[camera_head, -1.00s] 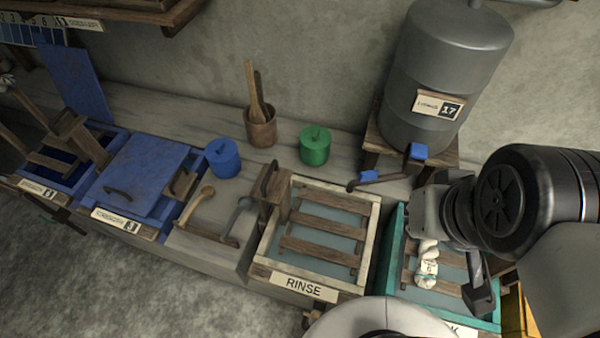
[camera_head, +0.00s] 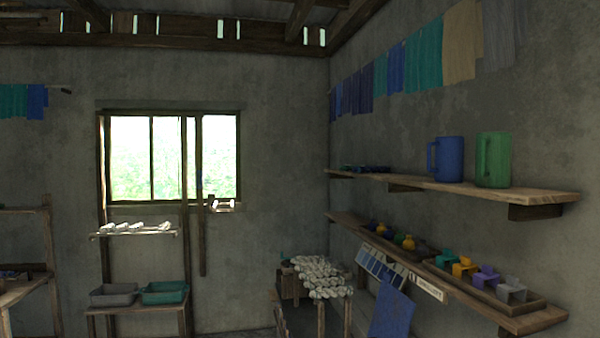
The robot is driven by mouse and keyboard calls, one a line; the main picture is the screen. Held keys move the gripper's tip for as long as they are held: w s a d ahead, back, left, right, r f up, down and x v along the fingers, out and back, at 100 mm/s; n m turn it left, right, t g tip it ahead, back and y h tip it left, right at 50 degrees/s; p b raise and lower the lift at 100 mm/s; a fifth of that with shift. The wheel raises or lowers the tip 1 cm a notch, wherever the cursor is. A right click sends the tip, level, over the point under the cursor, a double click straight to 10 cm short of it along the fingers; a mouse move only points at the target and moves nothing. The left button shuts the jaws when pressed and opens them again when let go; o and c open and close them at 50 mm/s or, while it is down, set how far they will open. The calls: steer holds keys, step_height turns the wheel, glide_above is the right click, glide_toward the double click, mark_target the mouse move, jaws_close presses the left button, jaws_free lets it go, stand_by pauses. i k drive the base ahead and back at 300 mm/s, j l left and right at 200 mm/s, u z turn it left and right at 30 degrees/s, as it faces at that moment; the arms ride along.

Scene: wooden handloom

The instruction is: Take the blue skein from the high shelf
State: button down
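The upper wooden shelf (camera_head: 538,194) runs along the right wall. A blue jug (camera_head: 447,160) and a green jug (camera_head: 493,160) stand on its near half. Small dark blue and teal items (camera_head: 366,168) lie at its far end; they are too small to tell whether one is the blue skein. Blue, teal, tan and grey lengths of yarn or cloth (camera_head: 425,57) hang in a row high above this shelf. My gripper is not in view.
A lower shelf (camera_head: 540,318) holds small coloured pots and blocks. White skeins (camera_head: 322,277) lie on a stand in the corner. Grey and teal trays (camera_head: 163,292) stand under the window. Blue and teal cloths hang at left.

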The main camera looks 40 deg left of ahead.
mark_target(361, 169)
steer(key=u, duration=1.1)
steer(key=j+u, duration=0.15)
steer(key=u, duration=0.2)
steer(key=i+j+u, duration=0.1)
steer(key=i+j, duration=0.65)
steer(key=i+j+u, duration=0.15)
steer(key=i+j, duration=0.55)
steer(key=i+l+u, duration=0.2)
steer(key=i, duration=1.85)
steer(key=i+j+z, duration=0.1)
steer(key=i+z, duration=0.3)
steer(key=i, duration=0.15)
steer(key=i+j+z, duration=0.25)
steer(key=i+z, duration=0.15)
steer(key=i+j+z, duration=0.4)
steer(key=i, duration=0.15)
